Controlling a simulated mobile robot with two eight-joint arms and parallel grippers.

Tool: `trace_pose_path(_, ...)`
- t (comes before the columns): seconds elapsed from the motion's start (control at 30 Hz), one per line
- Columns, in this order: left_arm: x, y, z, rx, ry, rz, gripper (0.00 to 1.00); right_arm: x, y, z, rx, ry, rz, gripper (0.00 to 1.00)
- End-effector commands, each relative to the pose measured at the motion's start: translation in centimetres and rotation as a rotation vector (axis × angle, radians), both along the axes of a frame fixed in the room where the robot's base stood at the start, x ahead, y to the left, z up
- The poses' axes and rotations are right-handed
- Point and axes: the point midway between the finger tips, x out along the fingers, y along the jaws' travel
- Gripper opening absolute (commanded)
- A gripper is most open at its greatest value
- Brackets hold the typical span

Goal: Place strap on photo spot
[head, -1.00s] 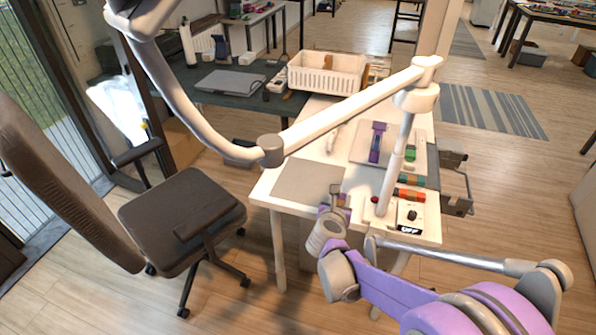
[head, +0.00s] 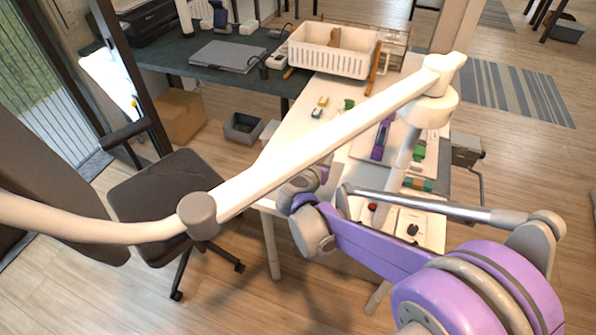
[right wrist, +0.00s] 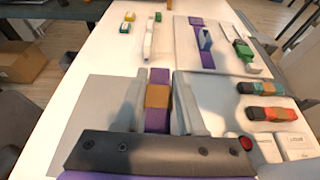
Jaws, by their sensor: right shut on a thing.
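My right gripper (right wrist: 158,88) is shut on a strap (right wrist: 157,97), purple with an orange band, seen in the right wrist view. The strap points away from me between the two fingers, over or just at the grey mat (right wrist: 88,112), which looks like the photo spot. I cannot tell whether the strap touches the mat. In the head view the lamp and my right arm hide most of the mat and the strap. My left gripper is not in view.
A white lamp arm (head: 330,140) crosses above the table. A board (right wrist: 222,62) with a purple piece (right wrist: 205,38) and a green piece (right wrist: 242,50) lies beyond. Striped rolls (right wrist: 272,114) and a red button (right wrist: 246,143) are at right. A white basket (head: 325,52) stands at the back.

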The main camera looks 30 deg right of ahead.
Motion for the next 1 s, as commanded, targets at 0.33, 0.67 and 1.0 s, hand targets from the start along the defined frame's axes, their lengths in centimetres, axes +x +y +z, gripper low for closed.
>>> trace_pose_path(0.33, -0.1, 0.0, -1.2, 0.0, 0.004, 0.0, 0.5, -0.1, 0.0, -5.2, -0.001, 0.0, -0.005, 0.0)
trace_pose_path(0.67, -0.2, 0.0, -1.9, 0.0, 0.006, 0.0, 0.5, -0.1, 0.0, -8.4, -0.001, 0.0, -0.004, 0.0)
trace_pose_path(1.0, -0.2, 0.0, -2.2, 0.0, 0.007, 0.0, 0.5, -0.1, 0.0, -9.9, -0.001, 0.0, -0.004, 0.0)
